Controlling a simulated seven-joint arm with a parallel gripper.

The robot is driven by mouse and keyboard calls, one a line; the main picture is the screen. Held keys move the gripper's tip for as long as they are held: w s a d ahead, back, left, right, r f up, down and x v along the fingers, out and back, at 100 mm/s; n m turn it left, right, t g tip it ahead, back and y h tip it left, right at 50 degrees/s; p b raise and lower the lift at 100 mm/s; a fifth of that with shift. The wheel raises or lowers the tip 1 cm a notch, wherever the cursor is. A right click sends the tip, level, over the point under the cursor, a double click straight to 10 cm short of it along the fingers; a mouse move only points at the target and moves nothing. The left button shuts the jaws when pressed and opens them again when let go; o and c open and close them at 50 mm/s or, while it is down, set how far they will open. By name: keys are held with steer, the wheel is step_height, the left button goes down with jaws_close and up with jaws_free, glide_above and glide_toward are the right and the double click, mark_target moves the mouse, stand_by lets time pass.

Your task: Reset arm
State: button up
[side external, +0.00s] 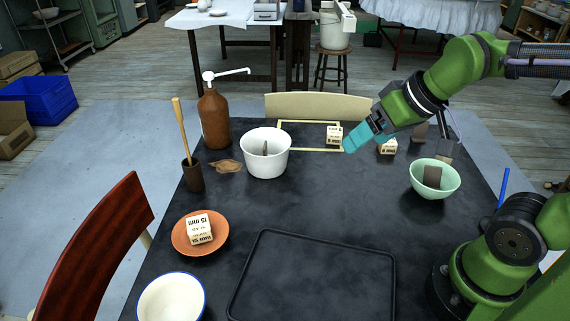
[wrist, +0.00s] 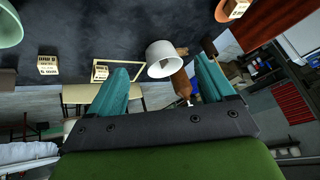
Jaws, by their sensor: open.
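My gripper (side external: 357,138) is raised above the far right part of the dark table (side external: 320,205), with its teal fingers pointing down and left. In the wrist view, the two fingers of my gripper (wrist: 161,64) are spread apart with nothing held between them. A lettered block (side external: 334,135) sits inside the yellow frame (side external: 300,123), left of the fingers.
A white pot (side external: 265,165) and a brown pump bottle (side external: 214,120) stand left of my gripper. A green bowl (side external: 434,184) holding a dark piece is at right. An empty black tray (side external: 315,280) lies at the front.

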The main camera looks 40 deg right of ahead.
steer(key=s, duration=0.1)
steer(key=s+m, duration=0.1)
steer(key=s+d+r+m, duration=0.1)
steer(key=shift+t+y, duration=0.3)
steer(key=shift+t, duration=0.1)
